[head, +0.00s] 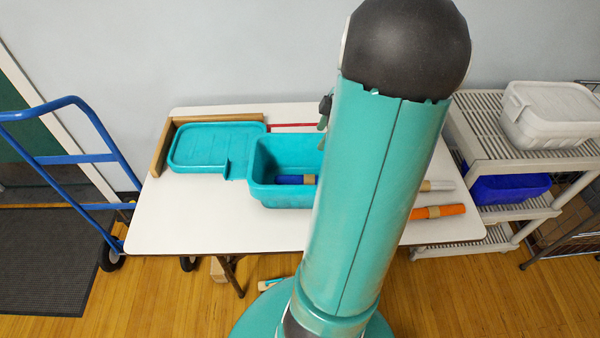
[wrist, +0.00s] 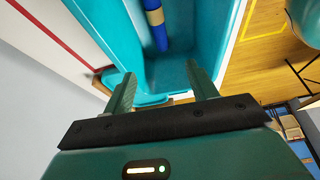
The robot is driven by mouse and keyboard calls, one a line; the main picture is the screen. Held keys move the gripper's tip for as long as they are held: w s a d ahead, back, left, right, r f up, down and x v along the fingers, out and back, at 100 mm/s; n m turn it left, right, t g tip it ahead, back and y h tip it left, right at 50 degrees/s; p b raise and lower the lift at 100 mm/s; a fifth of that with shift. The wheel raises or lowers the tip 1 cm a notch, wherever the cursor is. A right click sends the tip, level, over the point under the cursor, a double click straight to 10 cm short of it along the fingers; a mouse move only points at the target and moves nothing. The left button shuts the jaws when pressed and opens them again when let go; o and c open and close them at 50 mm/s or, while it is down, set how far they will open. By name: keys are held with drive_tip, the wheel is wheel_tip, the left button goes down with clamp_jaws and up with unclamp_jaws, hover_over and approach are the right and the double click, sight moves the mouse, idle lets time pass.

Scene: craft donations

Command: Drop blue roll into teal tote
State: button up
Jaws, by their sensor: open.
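The teal tote (head: 262,195) stands open on the white table, partly hidden by my arm. The blue roll (head: 291,180), with a tan band around it, lies inside the tote, on its floor as far as I can tell. In the wrist view the roll (wrist: 161,36) lies inside the tote (wrist: 105,30), beyond my fingertips. My gripper (wrist: 161,76) is open, with nothing between its fingers, and points at the tote's inside. A small part of the gripper shows beside my arm in the head view.
The teal lid (head: 200,145) lies left of the tote by a wooden edge strip (head: 162,148). An orange roll (head: 438,212) and a pale roll (head: 440,185) lie at right. A shelf rack (head: 485,140) stands right, a blue hand truck (head: 85,158) left. The table's front left is clear.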

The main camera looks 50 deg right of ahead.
drive_tip(key=v, duration=0.7)
idle(0.3)
drive_tip(key=w+a+r+m+h, duration=0.1)
drive_tip(key=w+a+r+m, duration=0.2)
drive_tip(key=a, duration=0.8)
drive_tip(key=w+a+r+h, duration=0.2)
drive_tip(key=w+a+r, duration=0.15)
drive_tip(key=a, duration=0.75)
drive_tip(key=s+a+m+t, duration=0.1)
drive_tip(key=s+a+m, duration=0.1)
drive_tip(key=a, duration=0.6)
drive_tip(key=s+a+r+m+t, duration=0.1)
drive_tip(key=s+a+m, duration=0.1)
drive_tip(key=a, duration=0.7)
drive_tip(key=shift+s+a+m, duration=0.2)
drive_tip(key=shift+s+m, duration=0.15)
drive_tip(key=shift+m, duration=0.05)
